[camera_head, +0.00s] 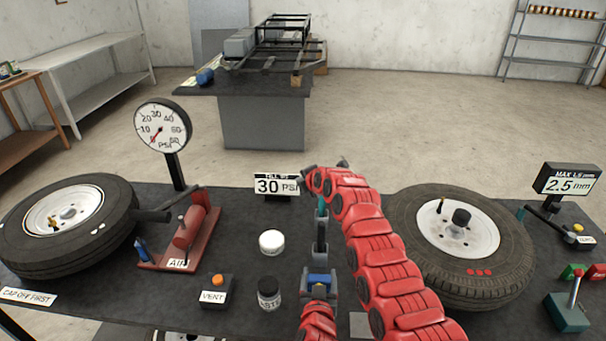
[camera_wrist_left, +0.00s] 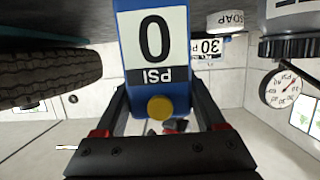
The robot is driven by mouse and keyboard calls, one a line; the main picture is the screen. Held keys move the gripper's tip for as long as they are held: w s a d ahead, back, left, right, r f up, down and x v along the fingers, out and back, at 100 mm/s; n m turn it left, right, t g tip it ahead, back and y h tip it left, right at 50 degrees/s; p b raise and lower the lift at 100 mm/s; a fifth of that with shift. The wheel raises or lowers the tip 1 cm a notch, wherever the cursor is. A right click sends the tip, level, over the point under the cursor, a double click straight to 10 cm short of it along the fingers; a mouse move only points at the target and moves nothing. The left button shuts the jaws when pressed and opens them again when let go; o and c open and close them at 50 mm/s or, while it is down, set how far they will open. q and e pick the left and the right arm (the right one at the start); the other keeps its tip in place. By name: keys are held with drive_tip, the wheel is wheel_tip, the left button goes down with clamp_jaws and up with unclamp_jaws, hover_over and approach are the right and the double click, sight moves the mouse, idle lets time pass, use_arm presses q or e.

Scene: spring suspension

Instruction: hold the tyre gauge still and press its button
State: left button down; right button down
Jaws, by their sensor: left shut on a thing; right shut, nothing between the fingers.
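The blue tyre gauge (camera_head: 318,279) is between the fingers of my left gripper (camera_head: 319,290), which is shut on it above the dark bench. In the left wrist view the gauge (camera_wrist_left: 125,45) shows a white face reading 0 PSI, upside down. Its round yellow button (camera_wrist_left: 159,107) faces the camera and nothing covers it there. My right gripper (camera_head: 320,262) is shut and empty, reaching down from the bent red arm just above the gauge in the head view. Whether it touches the gauge cannot be told.
A tyre lies at the left (camera_head: 110,216) and another at the right (camera_head: 416,238). Between them are a red AIR pump (camera_head: 190,235), a VENT box (camera_head: 217,292), a white jar (camera_head: 271,242), a dark jar (camera_head: 269,294) and a 30 PSI sign (camera_head: 277,186). A dial (camera_head: 163,125) stands behind.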

use_arm(q)
drive_tip(key=shift+c, duration=1.3)
unclamp_jaws()
drive_tip(key=shift+f, duration=0.25)
drive_tip(key=shift+o, duration=1.3)
drive_tip(key=shift+r, duration=0.1)
